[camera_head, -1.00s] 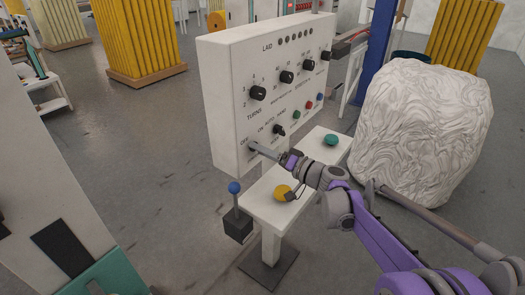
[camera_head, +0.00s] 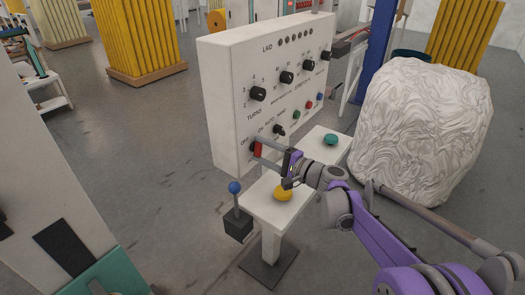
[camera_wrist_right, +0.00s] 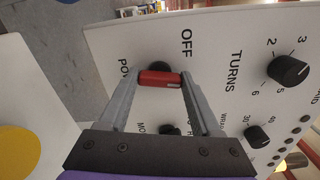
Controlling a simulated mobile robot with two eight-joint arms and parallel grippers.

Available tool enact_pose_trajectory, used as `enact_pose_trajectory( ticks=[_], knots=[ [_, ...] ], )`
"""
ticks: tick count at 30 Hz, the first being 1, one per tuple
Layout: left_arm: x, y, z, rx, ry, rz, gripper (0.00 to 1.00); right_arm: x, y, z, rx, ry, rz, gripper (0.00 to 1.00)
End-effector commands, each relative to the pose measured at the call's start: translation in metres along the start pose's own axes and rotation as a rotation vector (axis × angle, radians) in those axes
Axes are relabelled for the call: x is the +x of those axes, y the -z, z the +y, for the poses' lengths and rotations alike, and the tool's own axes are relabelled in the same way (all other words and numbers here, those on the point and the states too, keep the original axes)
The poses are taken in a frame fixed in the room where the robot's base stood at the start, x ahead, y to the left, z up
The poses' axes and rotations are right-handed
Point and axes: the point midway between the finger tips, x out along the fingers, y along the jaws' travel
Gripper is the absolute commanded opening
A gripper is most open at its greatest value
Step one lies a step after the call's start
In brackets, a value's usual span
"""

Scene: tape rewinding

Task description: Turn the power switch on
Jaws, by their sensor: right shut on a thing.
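The white control panel (camera_head: 225,75) stands upright in the head view. Its power switch has a red handle (camera_head: 259,149) low on the left of the panel face, by the OFF and ON lettering. My right gripper (camera_head: 260,148) reaches it from the right. In the right wrist view the gripper (camera_wrist_right: 160,80) has a fingertip on each side of the red handle (camera_wrist_right: 160,79), shut on it. A black round part of the switch (camera_wrist_right: 159,66) shows just behind, partly hidden. The OFF label lies beside it. My left gripper is not in view.
The mode knob (camera_head: 279,130) and turns knob (camera_head: 257,93) are near on the panel. A white stand with a yellow button (camera_head: 283,194) and a green button (camera_head: 330,140) is below my right arm. A blue-topped lever (camera_head: 235,188) stands left of it.

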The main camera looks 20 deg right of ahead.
Motion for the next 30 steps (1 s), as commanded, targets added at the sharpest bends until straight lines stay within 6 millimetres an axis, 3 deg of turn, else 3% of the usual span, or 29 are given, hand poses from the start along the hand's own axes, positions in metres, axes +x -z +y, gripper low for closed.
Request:
enact_pose_trajectory(
  ticks=[15,30],
  knots=[
    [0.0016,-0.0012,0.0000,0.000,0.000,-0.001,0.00,-0.0002,-0.0001,0.0000,0.430,-0.001,0.000,0.09],
    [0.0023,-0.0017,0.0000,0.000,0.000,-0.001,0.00,-0.0002,0.0000,-0.0003,0.588,-0.001,0.000,0.09]
  ],
)
